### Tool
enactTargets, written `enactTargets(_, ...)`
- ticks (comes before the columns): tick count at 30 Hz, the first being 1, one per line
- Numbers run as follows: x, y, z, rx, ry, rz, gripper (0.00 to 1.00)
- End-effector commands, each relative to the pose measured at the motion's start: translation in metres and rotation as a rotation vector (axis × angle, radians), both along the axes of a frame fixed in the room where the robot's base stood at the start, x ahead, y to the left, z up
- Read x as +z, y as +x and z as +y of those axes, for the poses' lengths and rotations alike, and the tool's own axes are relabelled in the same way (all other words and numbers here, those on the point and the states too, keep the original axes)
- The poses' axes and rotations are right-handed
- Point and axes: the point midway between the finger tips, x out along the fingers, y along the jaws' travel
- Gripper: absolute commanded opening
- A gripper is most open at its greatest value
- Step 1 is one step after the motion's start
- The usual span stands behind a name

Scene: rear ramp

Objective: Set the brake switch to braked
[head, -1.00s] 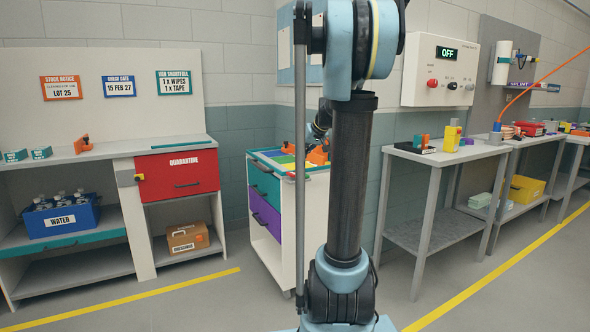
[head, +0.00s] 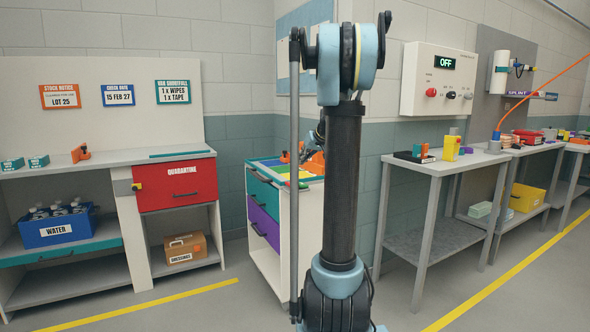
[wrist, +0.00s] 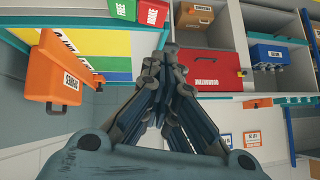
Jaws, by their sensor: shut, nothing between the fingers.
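No switch is plainly labelled as the brake in these frames. A white wall panel (head: 438,80) at the right of the head view has a lit OFF display (head: 444,63), a red knob (head: 431,92) and small dark controls beside it; their lettering is too small to read. A small yellow and black fitting (head: 137,187) sits at the left of the red quarantine drawer (head: 176,186). In the wrist view my gripper (wrist: 164,60) is shut and empty, in the air with its fingertips together. In the head view my arm hides much of the middle.
A white cart (head: 260,265) with teal and purple drawers stands behind my arm; coloured sections and orange bins (wrist: 60,75) are on its top. A grey table (head: 440,170) stands below the panel. Open floor lies at front right, along a yellow line (head: 500,268).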

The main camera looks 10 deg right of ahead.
Motion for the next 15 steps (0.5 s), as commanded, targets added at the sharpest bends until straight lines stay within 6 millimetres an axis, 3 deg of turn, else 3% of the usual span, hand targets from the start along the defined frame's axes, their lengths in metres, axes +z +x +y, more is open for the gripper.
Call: enactTargets(15,-0.056,0.051,0.029,0.002,-0.001,0.0,0.0)
